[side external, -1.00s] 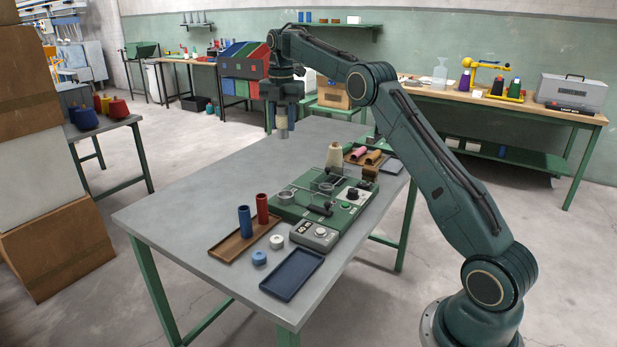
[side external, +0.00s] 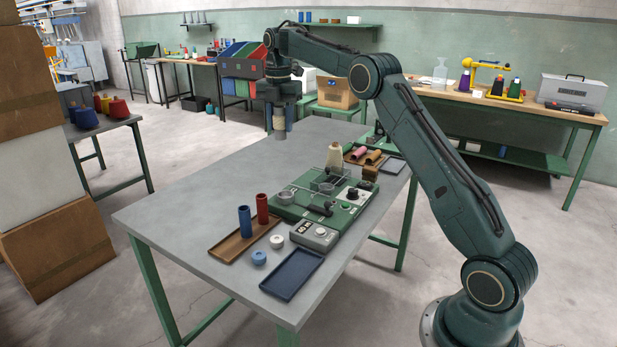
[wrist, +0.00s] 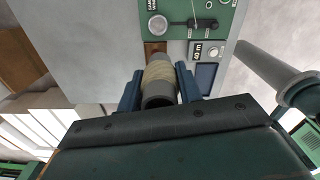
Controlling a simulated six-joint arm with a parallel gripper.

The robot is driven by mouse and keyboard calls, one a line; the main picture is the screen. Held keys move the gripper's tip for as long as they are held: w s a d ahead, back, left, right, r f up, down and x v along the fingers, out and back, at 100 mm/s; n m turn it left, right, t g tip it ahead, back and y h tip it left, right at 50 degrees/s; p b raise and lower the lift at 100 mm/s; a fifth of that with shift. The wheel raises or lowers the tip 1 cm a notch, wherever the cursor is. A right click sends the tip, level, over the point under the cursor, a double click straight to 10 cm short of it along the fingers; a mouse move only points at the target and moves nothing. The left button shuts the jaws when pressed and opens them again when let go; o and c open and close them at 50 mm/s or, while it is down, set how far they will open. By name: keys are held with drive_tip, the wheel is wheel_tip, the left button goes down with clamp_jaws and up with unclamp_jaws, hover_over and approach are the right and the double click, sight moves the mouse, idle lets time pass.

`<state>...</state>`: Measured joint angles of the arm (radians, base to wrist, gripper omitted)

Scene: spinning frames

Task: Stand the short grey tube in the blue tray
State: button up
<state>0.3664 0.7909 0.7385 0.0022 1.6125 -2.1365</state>
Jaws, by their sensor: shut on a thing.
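The short grey tube (side external: 280,135) has a beige band of yarn around its middle. My gripper (side external: 279,122) is shut on it and holds it upright in the air over the far part of the table. In the wrist view the tube (wrist: 158,101) sits between the two blue fingers of my gripper (wrist: 159,88). The blue tray (side external: 292,274) lies empty at the near edge of the table, well to the front of my gripper. Part of the tray (wrist: 206,73) also shows in the wrist view.
A brown tray (side external: 228,249) holds an upright blue tube (side external: 244,222) and a red tube (side external: 262,209). A blue ring (side external: 259,257) and a white ring (side external: 276,241) lie beside the blue tray. The table's left part is bare.

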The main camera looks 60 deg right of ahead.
drive_tip(key=s+a+f, duration=0.3)
drive_tip(key=s+a, duration=1.3)
drive_tip(key=a, duration=0.1)
drive_tip(key=shift+s+a, duration=0.3)
drive_tip(key=shift+s, duration=0.1)
drive_tip(key=shift+f, duration=0.2)
hover_over(298, 267)
wheel_tip(298, 267, down, 20)
drive_tip(key=shift+r, duration=0.15)
idle(0.5)
drive_tip(key=o, duration=1)
